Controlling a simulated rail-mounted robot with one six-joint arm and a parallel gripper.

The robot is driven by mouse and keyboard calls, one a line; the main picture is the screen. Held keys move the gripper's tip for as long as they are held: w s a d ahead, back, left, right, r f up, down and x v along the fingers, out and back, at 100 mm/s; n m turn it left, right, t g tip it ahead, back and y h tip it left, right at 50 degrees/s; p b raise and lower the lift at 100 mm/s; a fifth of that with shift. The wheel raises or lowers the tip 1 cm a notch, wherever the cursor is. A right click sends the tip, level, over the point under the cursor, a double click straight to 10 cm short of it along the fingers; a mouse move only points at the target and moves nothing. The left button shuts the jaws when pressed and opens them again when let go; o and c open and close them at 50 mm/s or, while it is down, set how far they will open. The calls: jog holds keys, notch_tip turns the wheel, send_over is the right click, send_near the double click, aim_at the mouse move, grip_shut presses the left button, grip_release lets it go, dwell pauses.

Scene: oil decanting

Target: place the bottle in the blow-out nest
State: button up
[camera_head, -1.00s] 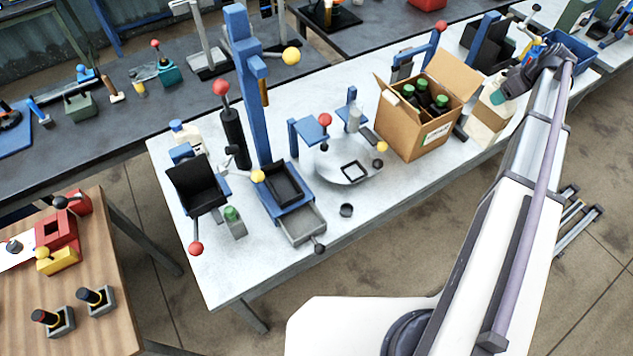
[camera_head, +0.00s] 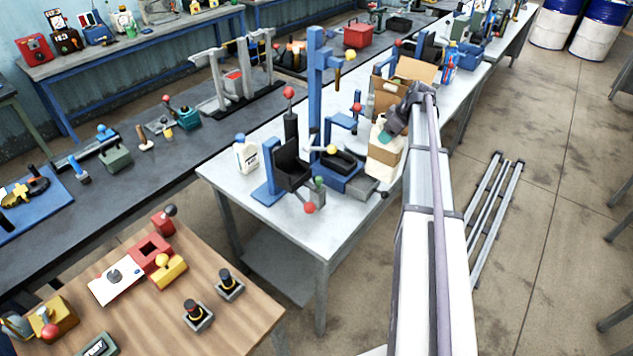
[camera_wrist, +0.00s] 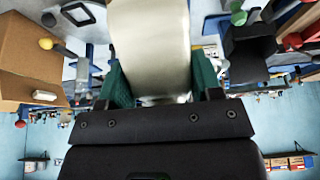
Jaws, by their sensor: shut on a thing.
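My gripper (camera_head: 388,136) is shut on a cream-white bottle (camera_head: 382,170) with a tan band, held roughly upright beside the right edge of the white table (camera_head: 335,215). In the wrist view the bottle (camera_wrist: 150,45) fills the space between the green finger pads of my gripper (camera_wrist: 158,88). The bottle hides part of the table behind it. A black angled holder (camera_head: 291,168) on a blue stand is at the table's near end, left of the gripper; it also shows in the wrist view (camera_wrist: 248,50). I cannot tell for sure whether this is the blow-out nest.
A blue press column (camera_head: 316,90) and a dark tray (camera_head: 345,160) stand between the holder and the bottle. A cardboard box (camera_head: 415,68) is behind my gripper. A white jug (camera_head: 246,154) stands at the table's left edge.

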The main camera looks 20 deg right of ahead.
jog(key=w+a, duration=0.5)
jog(key=w, duration=0.3)
jog(key=w+a, duration=0.5)
jog(key=w, duration=0.3)
jog(key=f+b, duration=0.2)
jog(key=f, duration=0.1)
jog(key=f+b, duration=0.1)
jog(key=b, duration=0.1)
jog(key=shift+s+d+f, duration=0.15)
jog(key=shift+s+d, duration=0.1)
jog(key=shift+s, duration=0.05)
jog(key=o, duration=1.2)
